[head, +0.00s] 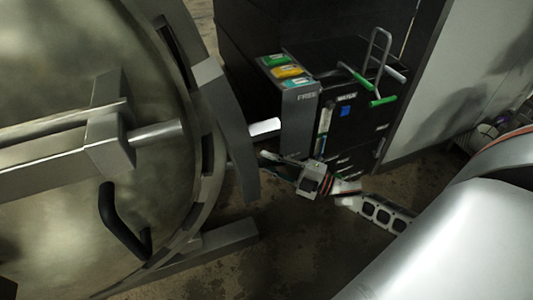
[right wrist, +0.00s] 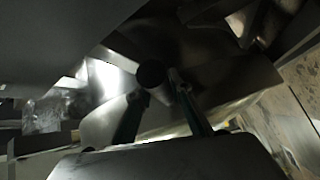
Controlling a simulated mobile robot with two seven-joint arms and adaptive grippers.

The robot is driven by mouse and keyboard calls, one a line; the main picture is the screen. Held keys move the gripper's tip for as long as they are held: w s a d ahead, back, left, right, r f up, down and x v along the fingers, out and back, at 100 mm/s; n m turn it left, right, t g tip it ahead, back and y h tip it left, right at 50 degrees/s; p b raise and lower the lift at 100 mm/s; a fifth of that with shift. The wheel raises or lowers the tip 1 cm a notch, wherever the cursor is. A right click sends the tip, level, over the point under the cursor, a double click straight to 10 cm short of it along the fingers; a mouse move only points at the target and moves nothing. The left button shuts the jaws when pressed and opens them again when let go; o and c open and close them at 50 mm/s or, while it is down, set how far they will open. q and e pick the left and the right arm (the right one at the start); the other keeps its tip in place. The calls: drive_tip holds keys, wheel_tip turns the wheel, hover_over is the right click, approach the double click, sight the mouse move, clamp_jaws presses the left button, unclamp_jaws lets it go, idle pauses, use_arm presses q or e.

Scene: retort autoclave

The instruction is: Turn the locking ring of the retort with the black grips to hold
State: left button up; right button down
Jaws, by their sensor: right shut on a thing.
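The round retort door (head: 60,150) fills the left of the head view. The grey locking ring (head: 212,140) runs along its right edge. A black curved handle (head: 122,228) is on the door's lower part. My right gripper (head: 270,160) reaches in from the lower right to just beside the ring's outer edge. In the right wrist view its two fingers stand on either side of a short bar with a dark round end, a black grip (right wrist: 151,74). The gripper is shut on this grip. In the head view the grip is mostly hidden. My left gripper is not in view.
A pale bar (head: 264,127) sticks out beside the ring. Dark floor (head: 270,260) shows below.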

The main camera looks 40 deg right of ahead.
use_arm(q)
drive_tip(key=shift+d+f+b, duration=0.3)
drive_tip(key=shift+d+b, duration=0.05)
drive_tip(key=shift+b, duration=0.45)
use_arm(e)
drive_tip(key=shift+m, duration=0.3)
drive_tip(key=f, duration=0.1)
drive_tip(key=a+f, duration=0.1)
drive_tip(key=f, duration=0.2)
drive_tip(key=shift+s+a+f, duration=0.15)
drive_tip(key=shift+a+f, duration=0.15)
drive_tip(key=shift+f, duration=0.1)
drive_tip(key=c, duration=1.9)
unclamp_jaws()
drive_tip(key=shift+f, duration=0.1)
drive_tip(key=shift+o, duration=0.6)
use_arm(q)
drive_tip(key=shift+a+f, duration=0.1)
use_arm(e)
drive_tip(key=shift+d+r, duration=0.2)
drive_tip(key=shift+r, duration=0.05)
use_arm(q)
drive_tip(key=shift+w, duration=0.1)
use_arm(e)
drive_tip(key=v, duration=1.1)
drive_tip(key=shift+s+d, duration=0.25)
